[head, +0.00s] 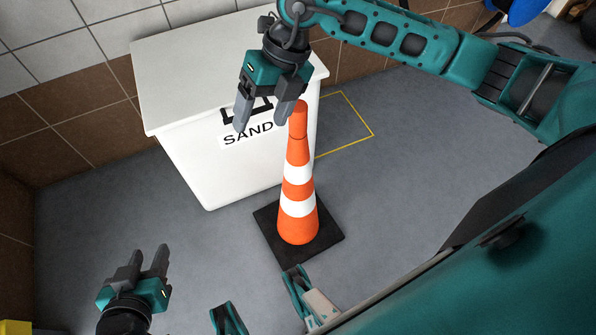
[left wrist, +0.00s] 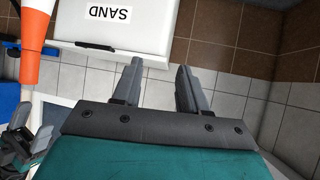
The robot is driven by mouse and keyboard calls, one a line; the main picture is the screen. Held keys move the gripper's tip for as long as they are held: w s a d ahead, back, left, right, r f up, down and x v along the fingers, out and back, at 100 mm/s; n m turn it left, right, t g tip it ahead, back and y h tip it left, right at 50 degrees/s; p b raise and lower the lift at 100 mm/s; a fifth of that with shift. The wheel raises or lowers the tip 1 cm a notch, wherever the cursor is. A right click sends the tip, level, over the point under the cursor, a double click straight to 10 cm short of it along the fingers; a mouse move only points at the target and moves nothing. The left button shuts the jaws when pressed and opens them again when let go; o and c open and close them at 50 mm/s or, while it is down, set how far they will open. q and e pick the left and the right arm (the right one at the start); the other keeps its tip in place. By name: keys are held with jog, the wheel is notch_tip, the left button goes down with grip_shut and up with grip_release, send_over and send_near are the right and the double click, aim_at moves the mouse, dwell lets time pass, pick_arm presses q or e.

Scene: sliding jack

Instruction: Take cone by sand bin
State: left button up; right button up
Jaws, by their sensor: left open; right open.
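The orange and white striped cone (head: 298,180) stands upright on its black square base (head: 328,243), in front of the right side of the white sand bin (head: 185,60). The bin has a closed lid and a SAND label. My right gripper (head: 262,124) is open and empty, fingers pointing down in front of the bin. Its right finger appears close to the cone's top; I cannot tell if they touch. My left gripper (head: 149,250) is open and empty, low at the left, apart from the cone. The left wrist view shows the cone (left wrist: 32,45) at its left edge and the bin (left wrist: 150,25) at the top.
A yellow outline (head: 371,132) marks empty floor right of the bin. Brown and white tiled wall (head: 60,100) runs behind and left. Grey floor (head: 110,205) is clear between my left gripper and the bin. A yellow object (head: 14,327) shows at the bottom left corner.

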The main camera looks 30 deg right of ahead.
aim_at(298, 106)
jog(key=w+d+h, duration=0.1)
jog(key=d, duration=0.2)
jog(key=w+d+m+t+h, duration=0.1)
jog(key=d+h, duration=0.1)
jog(key=w+d+h+b, duration=0.1)
jog(key=d, duration=0.2)
jog(key=shift+w+d+r+t, duration=0.2)
jog(key=shift+w+d+t, duration=0.1)
jog(key=shift+h, duration=0.3)
jog(key=f, duration=0.2)
jog(key=f+b, duration=0.1)
jog(key=f, duration=0.1)
jog(key=w+f, duration=0.1)
jog(key=f, duration=0.1)
jog(key=shift+d+f+b, duration=0.1)
jog(key=shift+d+b, duration=0.2)
jog(key=shift+d, duration=0.05)
jog(key=shift+f, duration=0.75)
jog(key=f, duration=0.1)
jog(key=f+b, duration=0.1)
jog(key=f, duration=0.2)
jog(key=shift+w+f+b, duration=0.25)
jog(key=shift+f+b, duration=0.05)
jog(key=shift+b, duration=0.1)
jog(key=shift+f, duration=0.1)
jog(key=c, duration=0.3)
grip_shut()
